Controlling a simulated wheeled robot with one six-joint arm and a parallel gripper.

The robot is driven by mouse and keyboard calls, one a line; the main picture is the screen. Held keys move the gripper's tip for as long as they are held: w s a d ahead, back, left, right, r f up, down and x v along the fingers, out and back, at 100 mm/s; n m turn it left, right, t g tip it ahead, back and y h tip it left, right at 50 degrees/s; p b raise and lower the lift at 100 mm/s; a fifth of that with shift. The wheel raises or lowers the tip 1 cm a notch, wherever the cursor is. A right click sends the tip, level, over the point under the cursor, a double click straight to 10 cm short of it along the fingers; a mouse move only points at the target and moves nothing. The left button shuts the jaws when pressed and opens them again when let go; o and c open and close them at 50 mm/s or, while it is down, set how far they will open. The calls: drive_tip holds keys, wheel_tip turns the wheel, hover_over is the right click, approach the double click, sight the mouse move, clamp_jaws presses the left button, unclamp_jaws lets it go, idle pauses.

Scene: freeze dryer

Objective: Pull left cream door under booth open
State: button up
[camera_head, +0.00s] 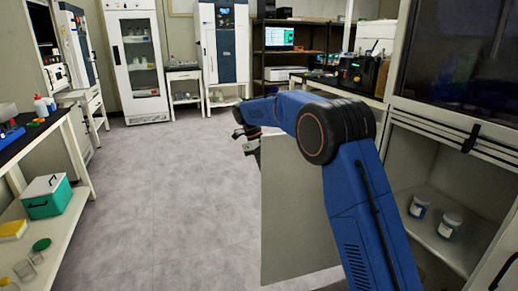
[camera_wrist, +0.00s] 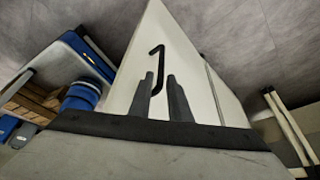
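The left cream door (camera_head: 292,215) under the booth stands wide open, swung out from the cabinet into the aisle. Its inner side faces the head camera. In the wrist view, the door's pale face (camera_wrist: 190,62) shows with its black bar handle (camera_wrist: 157,62). My gripper (camera_head: 243,143) is by the door's far upper edge in the head view, partly hidden by my arm. In the wrist view, its two fingers (camera_wrist: 160,76) stand apart, with the handle's lower end appearing between or just beyond them. I cannot tell whether they touch it.
The open cabinet compartment (camera_head: 445,248) holds two white-lidded jars (camera_head: 449,224). The right door (camera_head: 503,270) is at the lower right, below the booth's dark window (camera_head: 465,60). The grey floor (camera_head: 175,190) to the left is clear. A bench (camera_head: 60,205) with a green box stands at the left.

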drive_tip(key=v, duration=1.3)
drive_tip(key=shift+a+r, duration=0.2)
drive_tip(key=shift+r, duration=0.15)
